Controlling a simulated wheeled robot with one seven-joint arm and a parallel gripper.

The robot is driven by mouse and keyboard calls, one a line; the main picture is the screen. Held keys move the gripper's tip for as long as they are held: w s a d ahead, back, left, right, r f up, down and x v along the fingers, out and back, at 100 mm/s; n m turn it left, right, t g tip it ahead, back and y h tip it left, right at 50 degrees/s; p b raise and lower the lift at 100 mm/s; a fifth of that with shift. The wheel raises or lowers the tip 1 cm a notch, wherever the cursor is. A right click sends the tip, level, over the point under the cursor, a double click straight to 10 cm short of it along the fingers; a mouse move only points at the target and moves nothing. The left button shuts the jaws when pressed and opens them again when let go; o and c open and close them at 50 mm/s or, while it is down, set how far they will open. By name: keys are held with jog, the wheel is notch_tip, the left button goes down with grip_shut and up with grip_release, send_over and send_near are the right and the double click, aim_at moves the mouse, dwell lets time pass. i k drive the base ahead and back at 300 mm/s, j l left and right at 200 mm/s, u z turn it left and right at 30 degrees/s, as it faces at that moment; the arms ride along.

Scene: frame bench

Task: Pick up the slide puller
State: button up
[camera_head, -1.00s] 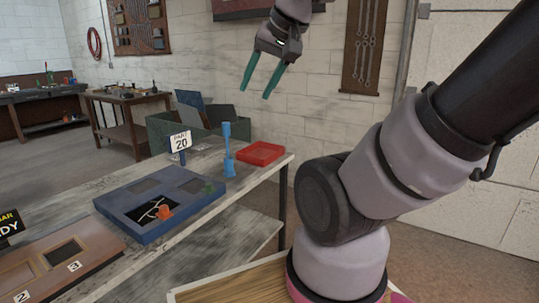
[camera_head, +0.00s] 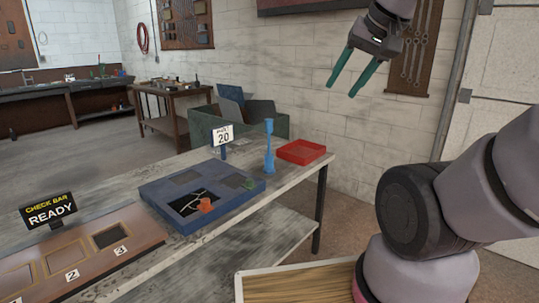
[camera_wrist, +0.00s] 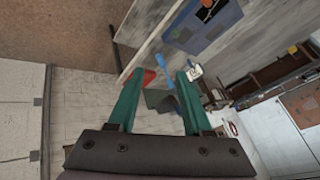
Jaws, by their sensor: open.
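A slim blue upright tool (camera_head: 269,150) with a knobbed top stands on the bench next to the red tray; it looks like the slide puller, though no label confirms it. It also shows in the wrist view (camera_wrist: 170,82), partly between my fingers. My gripper (camera_head: 341,90) is open and empty, high above and to the right of the tool in the head view. Its two green fingers also show in the wrist view (camera_wrist: 166,76), apart from everything.
A blue frame (camera_head: 165,205) with an orange piece (camera_head: 205,205) and a green piece (camera_head: 248,183) lies on the bench. A "PART 20" sign (camera_head: 223,134) and a red tray (camera_head: 302,150) flank the tool. A numbered brown board (camera_head: 125,259) lies at front left.

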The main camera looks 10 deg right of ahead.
aim_at(268, 122)
jog(key=i+l, duration=0.15)
jog(key=i, duration=0.25)
jog(key=i+l+u, duration=0.1)
jog(key=i, duration=0.35)
